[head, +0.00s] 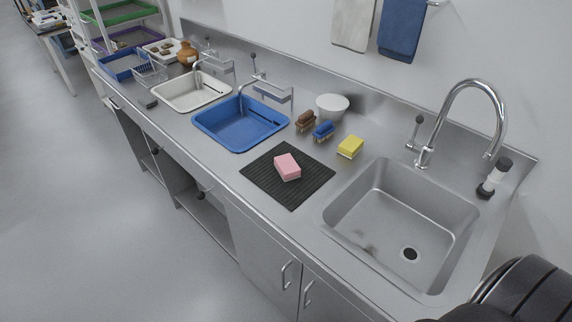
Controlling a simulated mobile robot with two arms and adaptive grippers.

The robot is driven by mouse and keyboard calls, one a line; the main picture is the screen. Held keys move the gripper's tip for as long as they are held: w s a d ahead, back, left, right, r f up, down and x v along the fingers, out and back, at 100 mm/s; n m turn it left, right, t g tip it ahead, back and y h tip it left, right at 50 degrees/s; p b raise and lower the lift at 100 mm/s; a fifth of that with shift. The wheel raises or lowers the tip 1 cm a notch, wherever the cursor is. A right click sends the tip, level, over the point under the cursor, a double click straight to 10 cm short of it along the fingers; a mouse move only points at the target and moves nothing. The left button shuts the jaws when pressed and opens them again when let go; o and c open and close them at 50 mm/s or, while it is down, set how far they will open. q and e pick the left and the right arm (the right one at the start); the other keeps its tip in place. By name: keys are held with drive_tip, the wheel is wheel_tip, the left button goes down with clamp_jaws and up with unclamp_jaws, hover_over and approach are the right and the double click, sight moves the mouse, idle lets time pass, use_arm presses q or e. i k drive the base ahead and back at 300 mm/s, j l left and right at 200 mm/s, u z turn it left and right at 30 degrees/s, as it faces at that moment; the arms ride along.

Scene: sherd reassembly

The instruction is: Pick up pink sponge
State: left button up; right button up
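The pink sponge (287,167) lies flat on a black ribbed mat (262,175) on the steel counter, left of the sink. It is fully visible and nothing touches it from above. Neither of my grippers shows in the head view. A dark rounded arm part of mine fills the bottom right corner, but no fingers are seen there.
Beside the mat are a yellow sponge (350,147), a blue brush (324,130), a brown brush (305,121) and a white bowl (332,106). A blue basin (240,123) is to the left, a steel sink (385,242) with a tall faucet (470,85) to the right.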

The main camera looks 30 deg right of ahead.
sight(287, 167)
drive_tip(key=z, duration=0.4)
drive_tip(key=i+j+z, duration=0.2)
drive_tip(key=z, duration=0.2)
drive_tip(key=i+j+z, duration=0.1)
drive_tip(key=j+z, duration=0.35)
drive_tip(key=i+j+z, duration=0.1)
drive_tip(key=j+z, duration=0.3)
drive_tip(key=l, duration=0.1)
